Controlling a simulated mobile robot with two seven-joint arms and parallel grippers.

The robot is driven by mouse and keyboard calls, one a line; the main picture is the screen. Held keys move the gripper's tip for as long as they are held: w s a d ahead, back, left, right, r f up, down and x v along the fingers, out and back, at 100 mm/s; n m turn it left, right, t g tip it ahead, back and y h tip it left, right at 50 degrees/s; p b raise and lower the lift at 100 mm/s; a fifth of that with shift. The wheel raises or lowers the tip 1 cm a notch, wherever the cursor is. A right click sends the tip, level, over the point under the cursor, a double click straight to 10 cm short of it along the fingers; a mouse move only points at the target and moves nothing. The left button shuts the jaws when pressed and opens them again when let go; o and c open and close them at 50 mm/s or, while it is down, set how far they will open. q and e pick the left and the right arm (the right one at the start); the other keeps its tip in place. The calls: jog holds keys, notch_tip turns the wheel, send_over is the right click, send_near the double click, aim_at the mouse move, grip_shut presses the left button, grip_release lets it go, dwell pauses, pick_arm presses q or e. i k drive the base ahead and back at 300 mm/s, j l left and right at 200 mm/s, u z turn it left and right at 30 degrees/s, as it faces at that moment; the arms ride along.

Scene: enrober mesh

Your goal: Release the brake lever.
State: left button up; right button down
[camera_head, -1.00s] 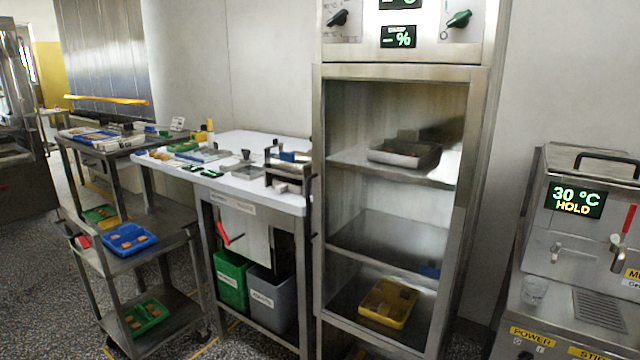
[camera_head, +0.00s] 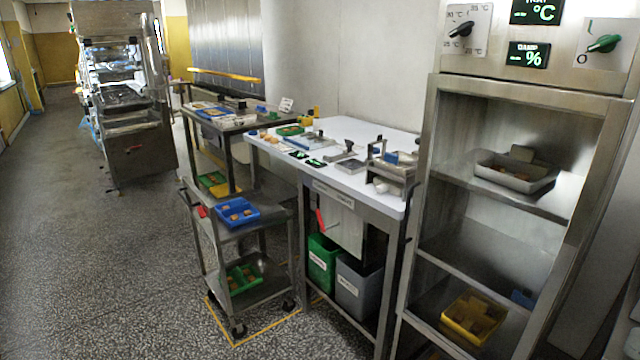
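A steel trolley (camera_head: 268,276) stands at the centre left, inside a yellow floor outline. A small red part (camera_head: 202,211) shows at its left side, near the upper shelf. A second red handle (camera_head: 320,220) hangs under the front of the white-topped table (camera_head: 352,186). I cannot tell for certain which of these is the brake lever, or how it is set. Neither of my grippers is in view.
The trolley holds a blue tray (camera_head: 238,212) and a green tray (camera_head: 243,279). Green (camera_head: 321,262) and grey (camera_head: 358,290) bins stand under the table. An open steel cabinet (camera_head: 424,200) stands at the right. The speckled floor (camera_head: 110,270) at left is clear.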

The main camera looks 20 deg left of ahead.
aim_at(203, 211)
jog(key=u, duration=1.3)
jog(key=i+u, duration=0.4)
jog(key=i, duration=2.25)
